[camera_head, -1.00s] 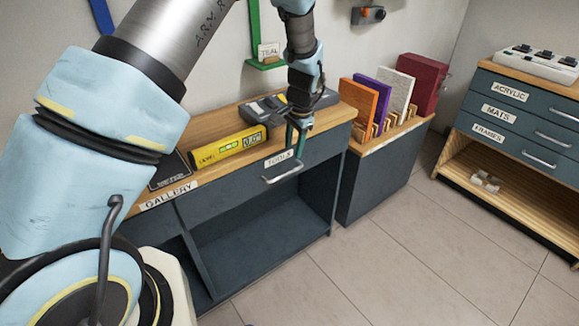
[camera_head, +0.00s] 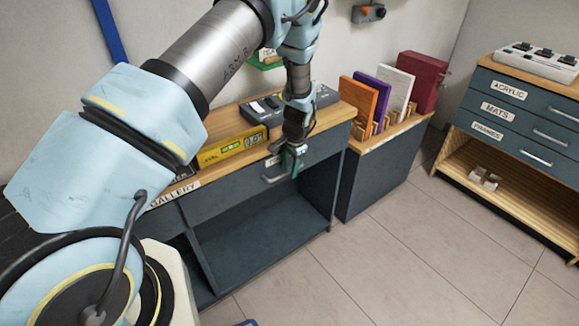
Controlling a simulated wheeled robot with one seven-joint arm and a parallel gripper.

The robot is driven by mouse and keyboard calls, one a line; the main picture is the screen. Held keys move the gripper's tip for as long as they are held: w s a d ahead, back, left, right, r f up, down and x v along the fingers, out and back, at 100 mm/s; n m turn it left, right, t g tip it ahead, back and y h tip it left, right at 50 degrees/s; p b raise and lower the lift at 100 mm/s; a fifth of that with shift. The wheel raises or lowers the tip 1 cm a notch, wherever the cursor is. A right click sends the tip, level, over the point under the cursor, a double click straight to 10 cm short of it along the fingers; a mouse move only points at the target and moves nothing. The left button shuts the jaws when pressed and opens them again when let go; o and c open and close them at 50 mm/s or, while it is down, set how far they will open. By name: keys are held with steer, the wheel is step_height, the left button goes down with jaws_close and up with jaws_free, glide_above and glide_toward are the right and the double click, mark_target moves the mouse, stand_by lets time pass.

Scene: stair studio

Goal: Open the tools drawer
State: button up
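The tools drawer (camera_head: 321,147) is the dark blue-grey front under the wooden bench top, and it looks closed. Its metal handle (camera_head: 272,180) shows just left of my fingers. The TOOLS label is mostly hidden behind my gripper. My gripper (camera_head: 293,166) points down in front of the drawer, at the right end of the handle. The fingers overlap the handle's end in the picture. I cannot tell whether they touch it or how far apart they are.
A yellow level (camera_head: 232,147) and a grey device (camera_head: 262,108) lie on the bench top. An open shelf (camera_head: 265,235) is below the drawer. Coloured panels (camera_head: 383,92) stand in a rack to the right. Another drawer cabinet (camera_head: 520,115) is at far right.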

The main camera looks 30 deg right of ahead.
jaws_close()
stand_by(1.3)
